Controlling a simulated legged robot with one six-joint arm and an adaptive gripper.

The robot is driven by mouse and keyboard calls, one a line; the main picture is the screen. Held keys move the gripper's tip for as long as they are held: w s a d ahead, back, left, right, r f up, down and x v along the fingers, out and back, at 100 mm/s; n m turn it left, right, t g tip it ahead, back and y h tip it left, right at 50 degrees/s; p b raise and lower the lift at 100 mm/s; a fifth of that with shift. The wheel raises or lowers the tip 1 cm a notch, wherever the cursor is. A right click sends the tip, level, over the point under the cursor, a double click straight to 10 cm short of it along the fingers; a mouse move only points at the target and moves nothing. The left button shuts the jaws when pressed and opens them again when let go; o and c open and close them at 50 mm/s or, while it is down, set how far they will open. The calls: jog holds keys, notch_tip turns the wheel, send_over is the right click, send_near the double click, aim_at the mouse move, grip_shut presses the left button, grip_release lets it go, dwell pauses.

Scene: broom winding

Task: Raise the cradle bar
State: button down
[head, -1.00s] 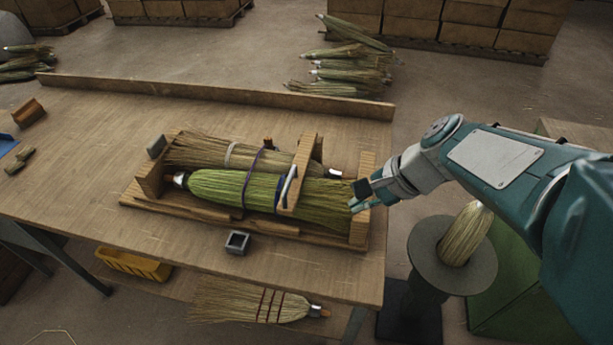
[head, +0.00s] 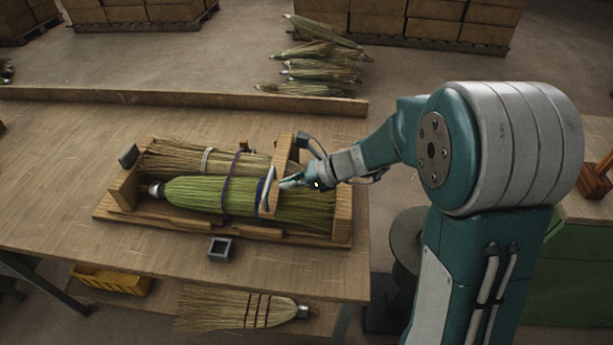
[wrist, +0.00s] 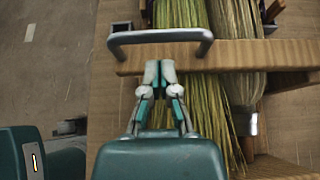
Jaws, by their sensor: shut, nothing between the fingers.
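The wooden cradle bar (head: 284,153) lies across the two broom bundles in the wooden cradle (head: 343,215). It also shows in the wrist view (wrist: 235,57). The bar carries a grey metal handle (head: 265,189), seen in the wrist view (wrist: 160,36) as a wide loop. My gripper (head: 284,184) is close beside the bar, on its right side. In the wrist view my gripper (wrist: 160,66) has its fingertips together, just short of the handle and over the bar's edge. It is shut and empty. Whether the fingertips touch the bar is unclear.
A green broom bundle (head: 200,195) and a tan bundle (head: 175,158) lie in the cradle. A small grey square cup (head: 220,249) stands in front of it. A raised ledge (head: 180,98) runs along the table's back. The table left of the cradle is clear.

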aim_at(278, 194)
jog(key=x, duration=0.3)
jog(key=shift+a, duration=0.1)
jog(key=shift+d, duration=0.35)
jog(key=shift+a+r, duration=0.1)
